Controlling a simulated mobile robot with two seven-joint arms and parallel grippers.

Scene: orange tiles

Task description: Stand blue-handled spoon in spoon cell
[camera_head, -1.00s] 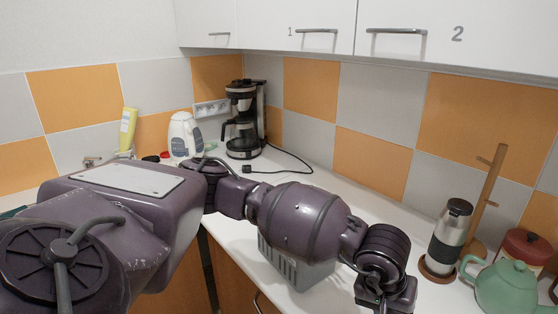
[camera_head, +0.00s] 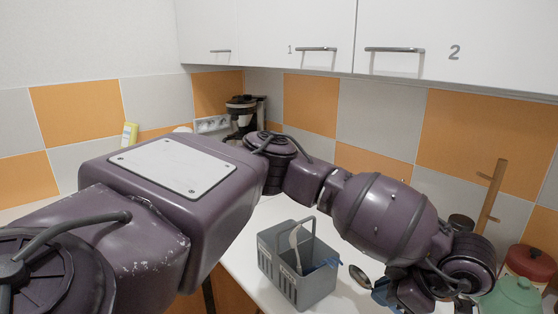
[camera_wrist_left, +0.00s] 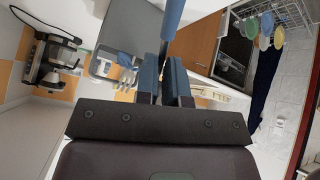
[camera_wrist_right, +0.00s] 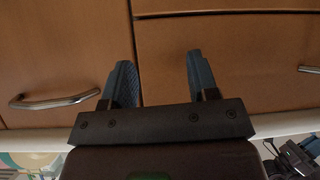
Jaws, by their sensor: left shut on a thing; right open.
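My right gripper (camera_wrist_right: 162,82) is open and empty, facing wooden cabinet fronts.
A coffee maker (camera_head: 243,112) stands at the back corner. At right are a wooden stand (camera_head: 492,195), a green teapot (camera_head: 512,298) and a red-lidded jar (camera_head: 530,265). A drawer handle (camera_wrist_right: 55,100) is near my right gripper. White counter lies bare around the caddy.

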